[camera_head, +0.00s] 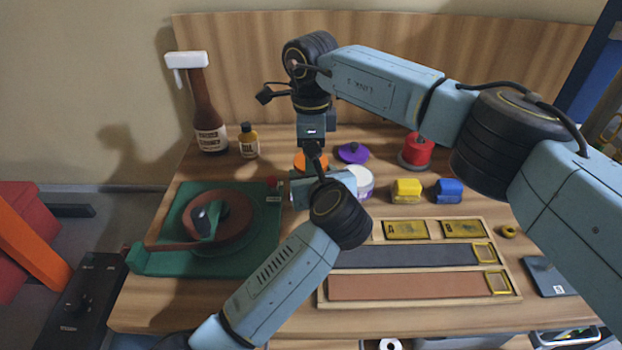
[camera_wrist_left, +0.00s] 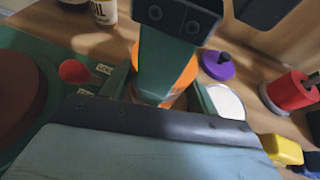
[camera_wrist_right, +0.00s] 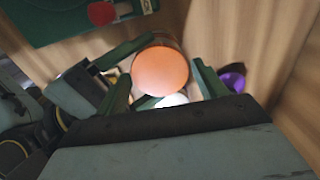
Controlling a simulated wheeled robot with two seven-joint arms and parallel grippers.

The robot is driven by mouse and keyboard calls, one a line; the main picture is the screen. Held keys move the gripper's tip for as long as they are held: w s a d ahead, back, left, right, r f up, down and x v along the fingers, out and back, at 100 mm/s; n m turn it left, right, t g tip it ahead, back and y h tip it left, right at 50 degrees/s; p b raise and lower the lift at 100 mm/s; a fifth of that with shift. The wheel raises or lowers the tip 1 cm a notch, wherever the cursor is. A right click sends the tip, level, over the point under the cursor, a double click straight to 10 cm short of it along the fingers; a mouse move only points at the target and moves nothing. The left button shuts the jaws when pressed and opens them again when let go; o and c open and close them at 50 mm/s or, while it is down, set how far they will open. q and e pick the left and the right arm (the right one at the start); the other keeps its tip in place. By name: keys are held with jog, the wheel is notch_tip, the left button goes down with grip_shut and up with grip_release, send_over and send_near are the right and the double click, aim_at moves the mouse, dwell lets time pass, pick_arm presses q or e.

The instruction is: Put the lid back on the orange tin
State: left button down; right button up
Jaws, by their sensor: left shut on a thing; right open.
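The orange tin (camera_wrist_left: 172,98) stands on the table, its round orange top (camera_wrist_right: 160,72) facing up; in the head view a strip of the orange top (camera_head: 309,161) shows behind my grippers. I see no separate orange lid; the orange top looks like a lid on the tin, but its seam is hidden. My left gripper (camera_wrist_left: 163,92) is shut on the tin, one finger on each side. My right gripper (camera_wrist_right: 165,82) is open, pointing down just above the orange top, with its fingers apart on either side.
A purple lid (camera_head: 353,153) and a white tin with a purple band (camera_head: 364,183) are close on the right. A red spool (camera_head: 416,152) is beyond them. A green reel stand (camera_head: 180,262) fills the left. Yellow (camera_head: 406,190) and blue (camera_head: 449,191) blocks stand near a wooden rack (camera_head: 420,303).

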jog(key=c, duration=0.8)
jog(key=o, duration=1.2)
jog(key=shift+c, duration=0.2)
notch_tip(320, 180, up, 12)
pick_arm(q)
jog(key=shift+c, duration=1.6)
grip_release()
